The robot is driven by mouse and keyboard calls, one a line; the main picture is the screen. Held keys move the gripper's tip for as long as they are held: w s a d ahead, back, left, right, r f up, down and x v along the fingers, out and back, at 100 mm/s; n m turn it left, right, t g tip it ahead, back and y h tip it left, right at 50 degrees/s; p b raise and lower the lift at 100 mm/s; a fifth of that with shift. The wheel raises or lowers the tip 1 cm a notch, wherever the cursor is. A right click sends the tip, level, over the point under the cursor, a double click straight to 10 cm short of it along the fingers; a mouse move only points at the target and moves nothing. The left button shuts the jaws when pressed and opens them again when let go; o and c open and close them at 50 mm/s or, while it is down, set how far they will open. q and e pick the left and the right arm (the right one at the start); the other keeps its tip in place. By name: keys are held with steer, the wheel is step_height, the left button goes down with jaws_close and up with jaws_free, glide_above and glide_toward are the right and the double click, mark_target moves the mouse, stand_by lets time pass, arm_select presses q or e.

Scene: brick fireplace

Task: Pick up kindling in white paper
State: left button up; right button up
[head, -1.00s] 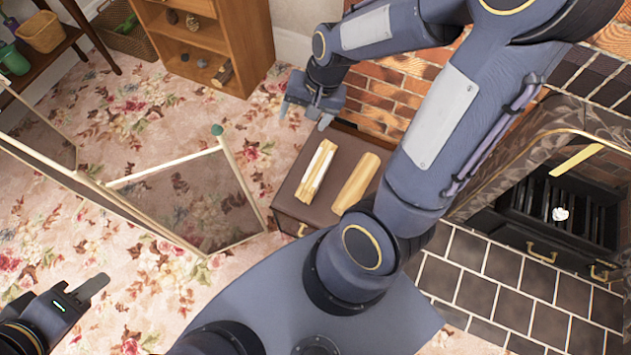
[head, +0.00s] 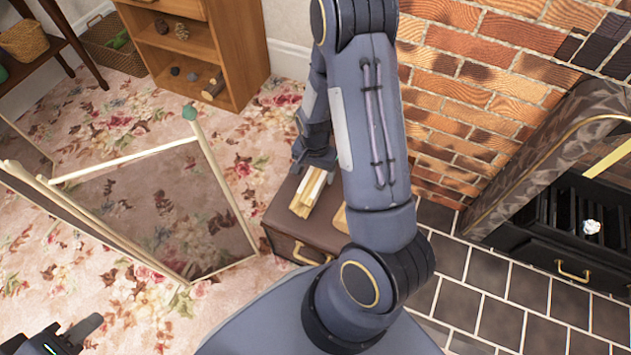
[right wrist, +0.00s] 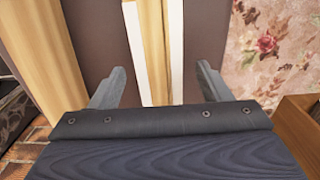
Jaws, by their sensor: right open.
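The kindling in white paper (head: 308,192), pale sticks with white strips along them, lies on top of a brown box (head: 289,236). My right gripper (head: 316,160) is at the far end of the kindling, partly hidden by my right arm. In the right wrist view, the open right gripper (right wrist: 158,86) has one finger on each side of the kindling (right wrist: 154,45), with gaps on both sides. I cannot tell how far above it the fingertips are. My left gripper (head: 88,326) is low at the left edge, away from the box, mostly cut off.
A bare wood piece (head: 341,219) lies beside the kindling, largely behind my arm; it also shows in the right wrist view (right wrist: 42,45). A folding screen (head: 150,215) stands left of the box. A wooden shelf (head: 235,60) is behind, and the brick fireplace (head: 470,95) is right.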

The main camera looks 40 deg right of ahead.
step_height(320, 180, down, 3)
steer(key=shift+r+b, duration=0.15)
steer(key=shift+b, duration=0.2)
arm_select(q)
steer(key=shift+f, duration=0.7)
arm_select(e)
steer(key=shift+c, duration=0.4)
steer(key=shift+r, duration=0.1)
steer(key=c, duration=1.1)
